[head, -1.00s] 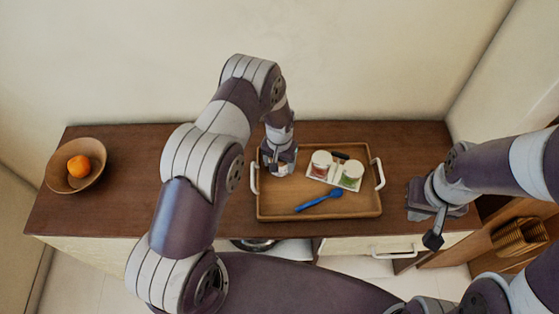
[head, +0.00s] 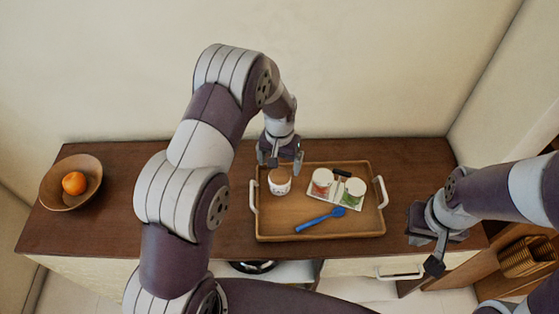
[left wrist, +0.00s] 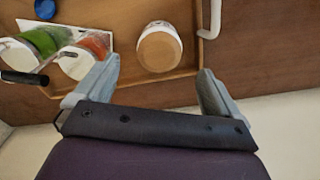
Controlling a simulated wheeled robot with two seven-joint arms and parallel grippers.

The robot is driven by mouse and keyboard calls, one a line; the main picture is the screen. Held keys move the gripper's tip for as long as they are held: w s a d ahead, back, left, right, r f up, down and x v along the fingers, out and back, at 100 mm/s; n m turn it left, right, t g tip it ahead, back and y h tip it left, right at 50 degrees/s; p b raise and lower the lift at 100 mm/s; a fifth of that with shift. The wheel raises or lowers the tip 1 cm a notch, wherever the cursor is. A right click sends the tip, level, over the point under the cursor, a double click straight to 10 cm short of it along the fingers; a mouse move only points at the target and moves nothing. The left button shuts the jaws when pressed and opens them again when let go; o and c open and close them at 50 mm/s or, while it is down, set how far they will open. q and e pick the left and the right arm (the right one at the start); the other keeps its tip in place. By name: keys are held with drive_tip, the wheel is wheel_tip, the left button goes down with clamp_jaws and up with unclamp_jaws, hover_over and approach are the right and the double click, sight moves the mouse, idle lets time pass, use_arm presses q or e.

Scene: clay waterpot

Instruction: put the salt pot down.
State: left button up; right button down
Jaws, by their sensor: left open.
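The salt pot (head: 280,182), a small white pot with a brown top, stands upright in the left part of the wooden tray (head: 300,232). It also shows in the left wrist view (left wrist: 159,48), beyond my fingertips. My left gripper (head: 281,165) is open and empty. It is just above and behind the pot in the head view, and its two fingers (left wrist: 158,85) are spread apart in the wrist view. My right gripper (head: 430,245) hangs over the right front of the cabinet, away from the pot; its jaws are not clear.
Two pots with white lids, one red (head: 322,181) and one green (head: 353,189), stand on a white holder in the tray. A blue spoon (head: 320,219) lies in front of them. A bowl (head: 57,196) with an orange (head: 74,183) sits at far left.

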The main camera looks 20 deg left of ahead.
sight(276, 180)
use_arm(q)
drive_tip(key=s+a+r, duration=0.2)
drive_tip(key=s+r, duration=0.4)
drive_tip(key=r, duration=0.2)
drive_tip(key=s+a+r+n+t+b, duration=0.1)
drive_tip(key=s+r+b, duration=0.1)
drive_tip(key=s, duration=1.1)
drive_tip(key=shift+s+a+r, duration=0.25)
drive_tip(key=shift+s+r, duration=0.05)
drive_tip(key=shift+r, duration=0.05)
